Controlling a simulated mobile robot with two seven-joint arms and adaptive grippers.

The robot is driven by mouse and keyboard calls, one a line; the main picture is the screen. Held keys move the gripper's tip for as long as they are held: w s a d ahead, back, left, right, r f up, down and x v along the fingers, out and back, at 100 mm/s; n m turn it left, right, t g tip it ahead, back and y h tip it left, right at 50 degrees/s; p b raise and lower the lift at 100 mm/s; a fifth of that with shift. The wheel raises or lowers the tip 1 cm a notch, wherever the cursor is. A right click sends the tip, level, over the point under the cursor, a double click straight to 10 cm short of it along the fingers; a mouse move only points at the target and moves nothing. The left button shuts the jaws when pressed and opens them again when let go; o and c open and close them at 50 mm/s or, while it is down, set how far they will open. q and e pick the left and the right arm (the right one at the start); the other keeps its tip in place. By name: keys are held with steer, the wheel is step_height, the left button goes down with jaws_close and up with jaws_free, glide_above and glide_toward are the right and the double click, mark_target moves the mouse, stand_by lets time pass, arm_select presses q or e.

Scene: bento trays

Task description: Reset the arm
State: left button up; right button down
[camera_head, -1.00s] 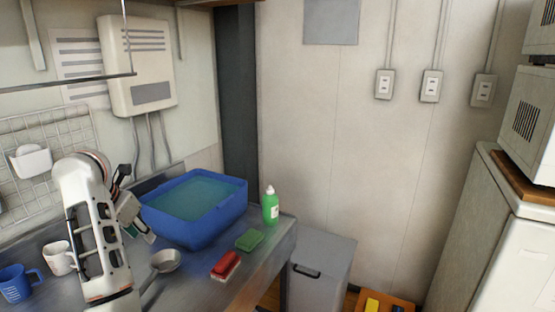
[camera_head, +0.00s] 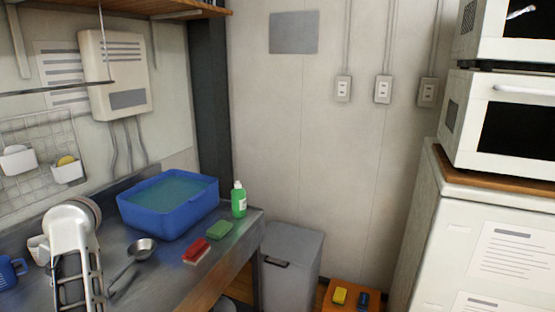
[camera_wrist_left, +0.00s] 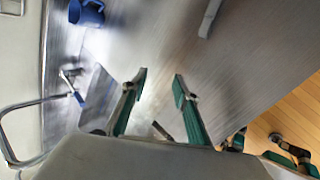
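My left arm (camera_head: 76,258) is at the lower left of the head view, over the metal counter (camera_head: 165,268). Its gripper is hidden in that view. In the left wrist view my left gripper (camera_wrist_left: 160,83) has its two green-sided fingers apart, with nothing held between them. The counter lies beyond the fingertips. More green and dark linkage parts (camera_wrist_left: 286,150) show at the lower right of the wrist view, perhaps my right gripper; their state is unclear. No right arm shows in the head view.
A blue tub (camera_head: 170,207) of water, a green bottle (camera_head: 239,200), a green sponge (camera_head: 219,230), a red brush (camera_head: 197,250) and a ladle (camera_head: 142,249) are on the counter. A blue mug (camera_head: 10,272) stands left of my arm. A grey bin (camera_head: 292,265) stands beyond the counter.

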arm_select(q)
steer(key=s+a+r+g+y, duration=0.2)
steer(key=s+a+y, duration=0.3)
steer(key=s+a, duration=0.2)
step_height(320, 180, up, 7)
steer(key=s+a+m+y, duration=0.1)
steer(key=s+m+y, duration=0.15)
steer(key=y, duration=0.55)
steer(key=w+d+f+m+t+h, duration=0.1)
steer(key=w+d+m+t+h, duration=0.25)
steer(key=d+m+t, duration=0.65)
steer(key=w+d+m+t+h, duration=0.35)
steer(key=d+m+t, duration=0.45)
steer(key=m+t, duration=0.3)
steer(key=s+d+f+m+g+h, duration=0.2)
steer(key=d+f+m+h, duration=0.5)
steer(key=f, duration=0.6)
steer(key=s+d+f+m+g+h, duration=0.3)
steer(key=s+d+f+m+h, duration=0.2)
steer(key=d+f, duration=0.6)
step_height(320, 180, down, 3)
steer(key=m+h, duration=0.2)
steer(key=shift+d+h, duration=0.3)
steer(key=shift+o, duration=0.5)
steer(key=s+d+f+m+g, duration=0.2)
steer(key=s+f+g, duration=0.3)
steer(key=s+f, duration=0.6)
steer(key=shift+f, duration=0.25)
steer(key=shift+s+f, duration=0.1)
steer(key=shift+s, duration=0.05)
